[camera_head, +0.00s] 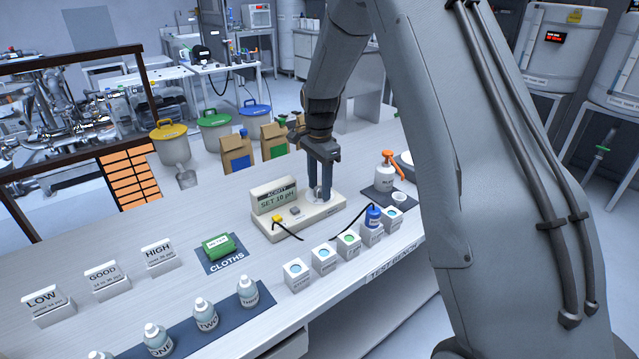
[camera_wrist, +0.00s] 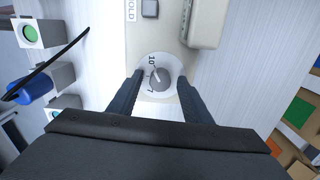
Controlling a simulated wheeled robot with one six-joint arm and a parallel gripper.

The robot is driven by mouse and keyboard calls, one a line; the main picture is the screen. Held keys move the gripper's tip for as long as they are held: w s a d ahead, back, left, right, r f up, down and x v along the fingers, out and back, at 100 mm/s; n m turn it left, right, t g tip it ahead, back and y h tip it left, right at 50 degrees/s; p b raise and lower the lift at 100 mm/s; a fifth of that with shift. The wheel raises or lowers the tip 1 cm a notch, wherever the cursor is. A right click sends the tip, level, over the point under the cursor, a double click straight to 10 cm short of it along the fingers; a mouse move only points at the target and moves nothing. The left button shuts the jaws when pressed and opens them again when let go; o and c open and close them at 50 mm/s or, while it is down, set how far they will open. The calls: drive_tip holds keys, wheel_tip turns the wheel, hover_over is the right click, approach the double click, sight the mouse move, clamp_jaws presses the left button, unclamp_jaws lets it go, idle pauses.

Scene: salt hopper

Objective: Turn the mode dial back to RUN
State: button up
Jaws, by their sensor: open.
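The meter (camera_head: 300,214) is a cream box on the bench, with a display reading "SET 10 pH". Its round grey dial (camera_wrist: 158,78) sits on a pale disc in the wrist view. The marks "10" and "7" show beside the dial; I see no RUN mark. A partly cut-off label (camera_wrist: 131,10) ending in "OLD" is above it. My gripper (camera_head: 319,192) points down over the meter's right end. In the wrist view its open fingers (camera_wrist: 160,80) stand on either side of the dial; whether they touch it I cannot tell.
A spray bottle (camera_head: 385,172) stands to the right.

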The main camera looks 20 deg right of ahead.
drive_tip(key=c, duration=1.1)
drive_tip(key=shift+o, duration=0.2)
drive_tip(key=shift+n, duration=0.3)
drive_tip(key=n+b, duration=0.1)
drive_tip(key=n, duration=0.4)
drive_tip(key=shift+n, duration=0.3)
drive_tip(key=n, duration=0.5)
drive_tip(key=shift+b, duration=0.4)
drive_tip(key=shift+n, duration=0.4)
drive_tip(key=o, duration=1.1)
drive_tip(key=shift+c, duration=0.2)
